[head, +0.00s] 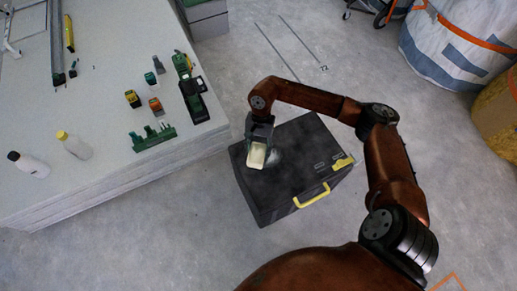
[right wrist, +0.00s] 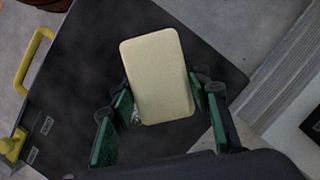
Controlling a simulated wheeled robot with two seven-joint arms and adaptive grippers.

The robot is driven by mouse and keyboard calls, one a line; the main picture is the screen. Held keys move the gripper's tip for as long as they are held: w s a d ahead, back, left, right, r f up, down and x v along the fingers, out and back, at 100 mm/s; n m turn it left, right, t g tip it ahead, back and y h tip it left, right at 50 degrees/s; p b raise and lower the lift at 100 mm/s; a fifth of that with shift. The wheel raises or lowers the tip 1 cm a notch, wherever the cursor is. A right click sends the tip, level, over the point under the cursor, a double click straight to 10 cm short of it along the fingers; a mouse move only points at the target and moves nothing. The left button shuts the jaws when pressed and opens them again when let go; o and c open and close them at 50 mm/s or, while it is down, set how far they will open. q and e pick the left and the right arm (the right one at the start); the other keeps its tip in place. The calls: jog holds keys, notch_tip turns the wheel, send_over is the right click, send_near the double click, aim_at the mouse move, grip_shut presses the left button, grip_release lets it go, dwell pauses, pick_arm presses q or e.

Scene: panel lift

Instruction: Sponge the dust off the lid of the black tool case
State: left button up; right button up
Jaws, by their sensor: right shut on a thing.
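The black tool case (head: 300,155) stands on the floor, with a yellow handle (head: 312,196) and a yellow latch at its front right. A pale dust patch (head: 273,157) shows on the lid beside the sponge. My right gripper (head: 259,146) is over the left part of the lid, shut on the cream sponge (head: 256,156). In the right wrist view the sponge (right wrist: 158,75) sits between the green-padded fingers, above the dark lid (right wrist: 85,75). I cannot tell whether the sponge touches the lid. My left gripper is not in view.
A stack of pale boards (head: 105,180) stands left of the case, bearing bottles (head: 75,146), green tool parts (head: 152,137) and a level (head: 57,45). A white and blue bag (head: 455,45) stands at the upper right. The floor behind the case is clear.

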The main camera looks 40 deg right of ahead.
notch_tip(320, 180, up, 2)
jog(key=shift+r+p, duration=0.25)
jog(key=shift+p, duration=0.15)
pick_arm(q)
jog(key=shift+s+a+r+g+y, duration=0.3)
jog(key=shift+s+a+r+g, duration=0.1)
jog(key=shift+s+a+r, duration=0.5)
pick_arm(e)
jog(key=shift+r, duration=0.2)
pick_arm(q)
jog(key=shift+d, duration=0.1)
